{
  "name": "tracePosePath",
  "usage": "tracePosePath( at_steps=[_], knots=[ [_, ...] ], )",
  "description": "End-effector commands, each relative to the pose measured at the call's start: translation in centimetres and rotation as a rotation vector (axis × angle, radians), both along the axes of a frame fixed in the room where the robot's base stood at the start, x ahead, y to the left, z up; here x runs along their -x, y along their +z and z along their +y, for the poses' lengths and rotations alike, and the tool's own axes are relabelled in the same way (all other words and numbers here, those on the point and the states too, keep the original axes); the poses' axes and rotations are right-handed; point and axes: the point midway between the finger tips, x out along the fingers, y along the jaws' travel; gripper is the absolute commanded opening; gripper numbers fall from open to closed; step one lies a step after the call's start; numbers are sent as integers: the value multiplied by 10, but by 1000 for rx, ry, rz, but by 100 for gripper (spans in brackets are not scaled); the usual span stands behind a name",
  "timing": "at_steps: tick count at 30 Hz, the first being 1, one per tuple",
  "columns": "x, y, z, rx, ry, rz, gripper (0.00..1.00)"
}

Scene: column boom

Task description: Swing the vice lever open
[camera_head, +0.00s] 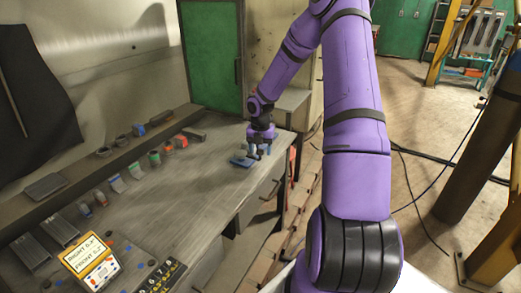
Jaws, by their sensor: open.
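The vice (241,161) shows as a small blue shape near the right edge of the grey workbench (185,205), toward its far end. My purple arm reaches out to it. My gripper (260,154) points down at the vice, with its dark fingers open. The fingers cover part of the vice, and I cannot make out the lever or tell whether they touch it.
A shelf (95,172) along the wall holds several small parts. Several coloured items stand in a row below it. A green panel (212,55) stands behind the bench. The middle of the bench top is clear.

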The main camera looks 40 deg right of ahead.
Motion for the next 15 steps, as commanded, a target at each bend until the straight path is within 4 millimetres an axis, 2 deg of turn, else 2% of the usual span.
tracePosePath(
  at_steps=[5,15],
  knots=[
    [0,20,-1,2,-2,-3,58],
    [0,82,-1,3,-2,-3,58]
  ],
)
